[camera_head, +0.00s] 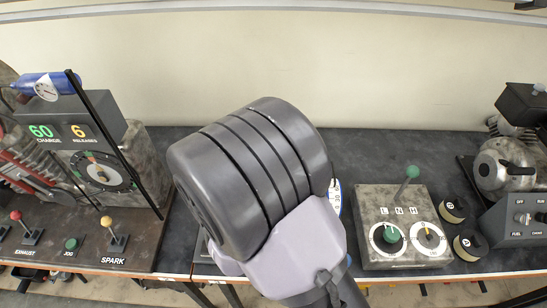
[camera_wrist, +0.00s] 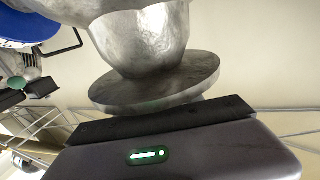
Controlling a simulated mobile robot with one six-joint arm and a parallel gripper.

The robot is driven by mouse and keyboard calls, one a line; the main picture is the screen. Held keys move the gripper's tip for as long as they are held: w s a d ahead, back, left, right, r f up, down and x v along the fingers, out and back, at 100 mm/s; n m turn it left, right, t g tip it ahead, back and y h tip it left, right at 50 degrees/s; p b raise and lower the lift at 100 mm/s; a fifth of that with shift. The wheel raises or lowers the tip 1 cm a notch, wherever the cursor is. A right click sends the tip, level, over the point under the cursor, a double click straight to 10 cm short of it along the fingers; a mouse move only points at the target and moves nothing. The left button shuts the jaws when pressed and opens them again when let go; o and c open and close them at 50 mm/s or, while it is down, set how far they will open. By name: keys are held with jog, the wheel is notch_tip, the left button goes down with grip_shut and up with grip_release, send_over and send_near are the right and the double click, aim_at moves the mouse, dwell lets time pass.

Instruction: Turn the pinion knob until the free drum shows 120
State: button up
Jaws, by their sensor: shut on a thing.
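In the head view, a small part of a white dial with black marks (camera_head: 335,196) shows just right of my arm; its reading is not legible. My arm covers most of that middle unit, so I cannot make out the pinion knob or the full free drum there. In the wrist view, my gripper (camera_wrist: 165,122) shows as a dark body with a black bar and a green light. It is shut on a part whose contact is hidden. A lobed grey metal piece with a round flange (camera_wrist: 155,85) stands right beside the bar and may be the knob.
A spark unit (camera_head: 95,165) with levers and a display reading 60 and 6 stands at left. Right of my arm is a grey box (camera_head: 405,252) with a green-topped lever and two dials.

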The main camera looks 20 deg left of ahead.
dwell(0.3)
jog(key=o, duration=1.4)
jog(key=shift+w, duration=0.1)
jog(key=s, duration=0.5)
jog(key=s+p, duration=0.1)
jog(key=s, duration=0.5)
jog(key=s+a+p, duration=0.1)
jog(key=s, duration=0.5)
jog(key=shift+s, duration=0.2)
